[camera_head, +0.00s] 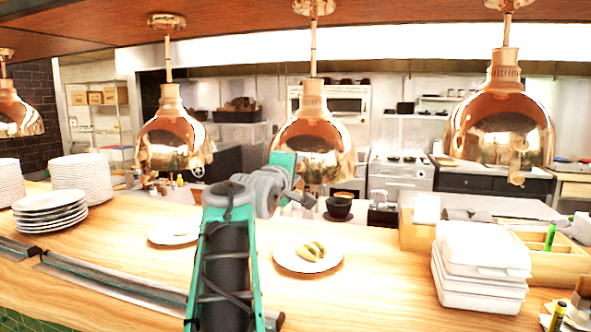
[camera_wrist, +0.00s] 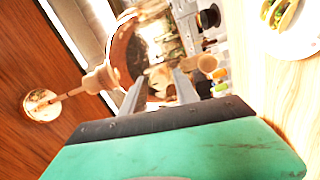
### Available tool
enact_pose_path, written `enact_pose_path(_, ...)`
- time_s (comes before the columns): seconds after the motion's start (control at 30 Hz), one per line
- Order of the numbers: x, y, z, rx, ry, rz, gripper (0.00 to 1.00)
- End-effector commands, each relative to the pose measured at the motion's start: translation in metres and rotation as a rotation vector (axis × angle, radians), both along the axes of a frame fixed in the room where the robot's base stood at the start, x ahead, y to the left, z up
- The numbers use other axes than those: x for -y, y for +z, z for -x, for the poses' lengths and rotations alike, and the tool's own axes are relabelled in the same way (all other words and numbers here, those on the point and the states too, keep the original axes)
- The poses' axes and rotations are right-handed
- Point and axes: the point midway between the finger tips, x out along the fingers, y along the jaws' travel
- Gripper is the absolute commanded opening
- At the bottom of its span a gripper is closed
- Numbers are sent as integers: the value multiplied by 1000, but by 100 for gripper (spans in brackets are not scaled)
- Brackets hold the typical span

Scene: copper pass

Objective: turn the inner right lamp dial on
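Several copper heat lamps hang in a row over the wooden counter. The inner right lamp (camera_head: 318,130) is the middle one of the three large lamps, and its copper shade (camera_wrist: 122,48) also shows in the wrist view. A small dial (camera_head: 308,201) seems to show at its lower rim, partly hidden by my arm; I cannot tell its setting. My gripper (camera_head: 298,180) is at the lower left of this shade. In the wrist view its two fingers (camera_wrist: 160,90) are apart and point at the shade's rim. Whether they touch the dial is not clear.
A plate with food (camera_head: 308,256) lies below the lamp, and an empty plate (camera_head: 174,232) is to its left. Plate stacks (camera_head: 82,180) stand at the left. White containers (camera_head: 482,262) and a wooden organizer (camera_head: 560,268) stand at the right. Neighbouring lamps (camera_head: 173,140) (camera_head: 500,120) hang on both sides.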

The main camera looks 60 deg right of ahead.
Motion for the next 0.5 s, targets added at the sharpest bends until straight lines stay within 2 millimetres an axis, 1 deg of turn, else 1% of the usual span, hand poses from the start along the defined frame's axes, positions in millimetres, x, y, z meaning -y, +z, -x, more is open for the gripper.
enact_pose_path(0.03,0,0,0,0,0,1,41)
enact_pose_path(0.1,0,1,0,1,0,1,46)
enact_pose_path(0.33,-1,1,0,1,0,2,46)
enact_pose_path(0.43,-10,1,1,3,1,3,46)
enact_pose_path(0.5,-23,0,3,4,2,3,46)
